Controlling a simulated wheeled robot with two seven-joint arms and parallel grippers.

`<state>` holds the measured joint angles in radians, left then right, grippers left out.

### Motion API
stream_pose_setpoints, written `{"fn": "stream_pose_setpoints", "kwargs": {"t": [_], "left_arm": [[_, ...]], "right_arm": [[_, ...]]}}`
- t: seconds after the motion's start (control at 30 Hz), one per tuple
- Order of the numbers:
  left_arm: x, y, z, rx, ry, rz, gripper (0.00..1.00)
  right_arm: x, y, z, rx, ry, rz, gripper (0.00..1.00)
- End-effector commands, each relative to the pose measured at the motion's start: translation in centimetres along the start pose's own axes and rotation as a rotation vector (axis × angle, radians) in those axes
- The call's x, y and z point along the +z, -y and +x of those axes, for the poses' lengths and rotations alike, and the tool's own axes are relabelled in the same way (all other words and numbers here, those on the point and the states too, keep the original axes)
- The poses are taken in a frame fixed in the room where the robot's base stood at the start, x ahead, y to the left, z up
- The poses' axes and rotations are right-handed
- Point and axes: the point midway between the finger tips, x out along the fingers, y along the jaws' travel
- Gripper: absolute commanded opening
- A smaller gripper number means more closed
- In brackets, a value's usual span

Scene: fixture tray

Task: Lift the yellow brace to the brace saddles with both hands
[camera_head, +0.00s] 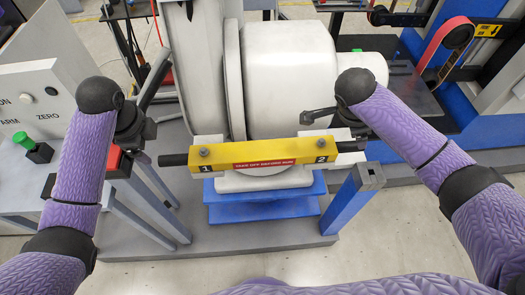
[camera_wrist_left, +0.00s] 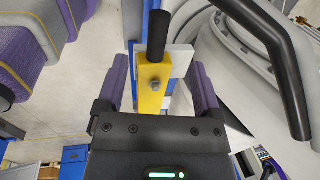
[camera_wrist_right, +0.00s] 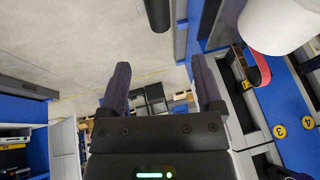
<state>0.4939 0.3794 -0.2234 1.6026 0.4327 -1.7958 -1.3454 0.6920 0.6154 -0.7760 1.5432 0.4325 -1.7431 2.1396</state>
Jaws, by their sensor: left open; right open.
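The yellow brace (camera_head: 263,153) lies across the front of the large white machine, roughly level, marked 1 and 2 with a red label. Black round bars stick out at its left end (camera_head: 173,160) and right end (camera_head: 352,146). White blocks (camera_head: 208,142) show right behind its ends; I cannot tell whether these are the saddles or whether they touch. My left gripper (camera_head: 136,130) is open near the left end; in the left wrist view the brace (camera_wrist_left: 151,92) shows between the fingers. My right gripper (camera_wrist_right: 162,85) is open and empty; a black bar (camera_wrist_right: 158,12) shows ahead of it.
The white machine drum (camera_head: 290,85) fills the space behind the brace. A black curved handle (camera_wrist_left: 285,70) is close to my left gripper. A blue post (camera_head: 352,200) stands below the right end. A control box (camera_head: 40,100) is at the left. Floor in front is clear.

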Motion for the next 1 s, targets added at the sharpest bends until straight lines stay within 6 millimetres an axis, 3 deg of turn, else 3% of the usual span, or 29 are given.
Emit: {"fn": "stream_pose_setpoints", "kwargs": {"t": [0.33,0.7,1.0], "left_arm": [[-0.1,0.0,0.8,0.001,-0.002,0.001,0.84],[-0.1,-0.1,7.5,0.003,-0.001,0.0,0.84],[-0.1,0.0,9.9,-0.001,0.0,0.001,0.84]], "right_arm": [[0.1,0.0,0.7,0.0,0.001,0.004,0.84],[0.1,0.0,7.4,0.002,0.0,0.002,0.84],[0.1,0.1,9.9,-0.003,0.002,0.001,0.84]]}}
